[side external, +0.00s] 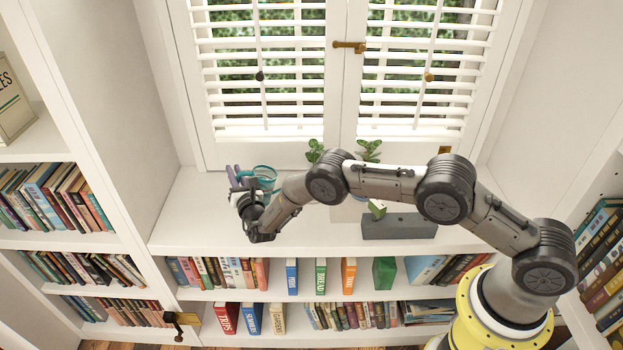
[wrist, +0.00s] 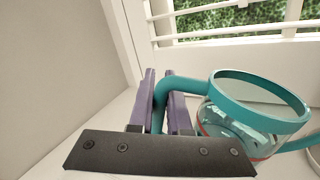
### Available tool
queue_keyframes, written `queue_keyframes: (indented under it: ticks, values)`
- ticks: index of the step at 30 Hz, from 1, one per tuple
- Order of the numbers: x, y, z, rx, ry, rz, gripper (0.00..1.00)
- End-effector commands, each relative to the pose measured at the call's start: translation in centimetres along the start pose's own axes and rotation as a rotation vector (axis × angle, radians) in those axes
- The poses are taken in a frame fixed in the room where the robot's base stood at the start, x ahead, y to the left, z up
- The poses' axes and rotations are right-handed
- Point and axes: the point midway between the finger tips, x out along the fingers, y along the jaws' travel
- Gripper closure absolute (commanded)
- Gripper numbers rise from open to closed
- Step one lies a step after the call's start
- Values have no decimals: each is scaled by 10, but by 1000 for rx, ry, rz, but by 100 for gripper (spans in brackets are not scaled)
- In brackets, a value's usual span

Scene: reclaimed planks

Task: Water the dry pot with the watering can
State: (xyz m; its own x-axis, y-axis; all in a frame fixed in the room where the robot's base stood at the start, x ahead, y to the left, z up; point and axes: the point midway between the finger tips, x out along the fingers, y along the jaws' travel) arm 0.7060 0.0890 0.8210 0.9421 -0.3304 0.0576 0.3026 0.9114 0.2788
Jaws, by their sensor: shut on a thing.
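The watering can (side external: 265,173) is at the left of the white window shelf, with a teal rim and a clear body. In the wrist view the can (wrist: 262,97) shows its round opening, with a teal spout (wrist: 300,143) on the right. My gripper (side external: 240,181) is at the can's left side. In the wrist view the purple fingers of my gripper (wrist: 163,88) are shut on the teal handle (wrist: 185,85). I cannot tell whether the can touches the shelf. Two leafy green plants (side external: 315,151) (side external: 369,150) stand near the window; my arm mostly hides their pots.
A dark grey block (side external: 400,227) lies on the shelf at right, with a small green object (side external: 377,208) beside it. Shuttered windows (side external: 265,70) close off the back. Bookshelves (side external: 70,200) stand at left, right and below. The shelf's front left (side external: 190,225) is clear.

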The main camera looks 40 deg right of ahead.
Motion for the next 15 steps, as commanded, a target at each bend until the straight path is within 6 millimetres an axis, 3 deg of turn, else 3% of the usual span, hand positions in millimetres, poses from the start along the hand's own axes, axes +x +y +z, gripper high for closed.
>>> queue_keyframes:
  ticks: [15]
  values:
    - [0,-2,5,32,-9,2,100]
